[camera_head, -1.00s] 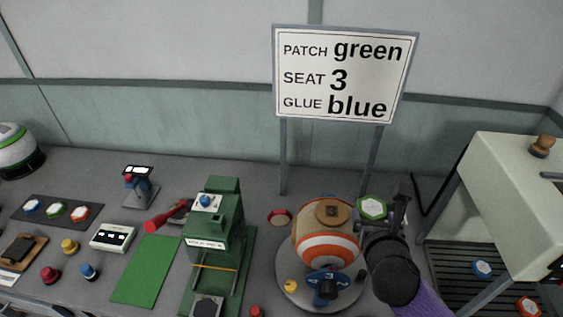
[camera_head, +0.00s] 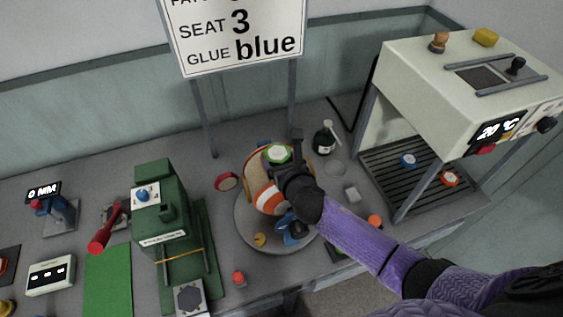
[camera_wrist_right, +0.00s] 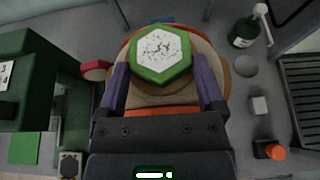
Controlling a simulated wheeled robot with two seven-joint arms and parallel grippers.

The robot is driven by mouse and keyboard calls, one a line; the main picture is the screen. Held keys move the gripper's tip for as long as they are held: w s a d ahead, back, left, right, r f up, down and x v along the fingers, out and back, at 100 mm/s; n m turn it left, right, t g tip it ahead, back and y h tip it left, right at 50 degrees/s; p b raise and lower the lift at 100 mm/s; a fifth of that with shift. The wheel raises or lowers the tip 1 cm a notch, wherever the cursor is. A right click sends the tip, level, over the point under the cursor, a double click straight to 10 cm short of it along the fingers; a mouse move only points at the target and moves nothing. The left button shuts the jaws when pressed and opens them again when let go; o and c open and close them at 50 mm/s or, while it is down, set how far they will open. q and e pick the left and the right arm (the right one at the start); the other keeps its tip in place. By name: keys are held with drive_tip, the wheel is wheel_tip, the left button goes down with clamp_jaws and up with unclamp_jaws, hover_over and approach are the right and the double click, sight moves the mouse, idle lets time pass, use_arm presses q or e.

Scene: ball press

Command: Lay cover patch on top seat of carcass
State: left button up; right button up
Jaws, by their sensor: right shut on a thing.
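The cover patch (camera_head: 279,153) is a hexagon with a green rim and a speckled white face. In the right wrist view the patch (camera_wrist_right: 161,53) lies flat between the fingertips, over the top of the carcass. The carcass (camera_head: 258,190) is a tan ball with an orange and white band, standing on a round grey turntable (camera_head: 246,233). My right gripper (camera_head: 280,160) is shut on the patch at the carcass top; its purple fingers also show in the right wrist view (camera_wrist_right: 162,80). The patch hides the top seat, so I cannot tell whether they touch. My left gripper is not in view.
A green press (camera_head: 160,215) stands left of the turntable. A white machine on legs (camera_head: 440,75) stands at the right over a slatted rack (camera_head: 385,170). A dark green bottle (camera_head: 323,142) stands behind the carcass. A sign (camera_head: 235,40) rises at the back.

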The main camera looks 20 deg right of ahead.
drive_tip(key=o, duration=0.9)
drive_tip(key=shift+o, duration=0.2)
drive_tip(key=shift+r, duration=0.2)
drive_tip(key=p+v, duration=0.2)
drive_tip(key=v, duration=1)
drive_tip(key=shift+p, duration=0.3)
drive_tip(key=shift+f, duration=0.15)
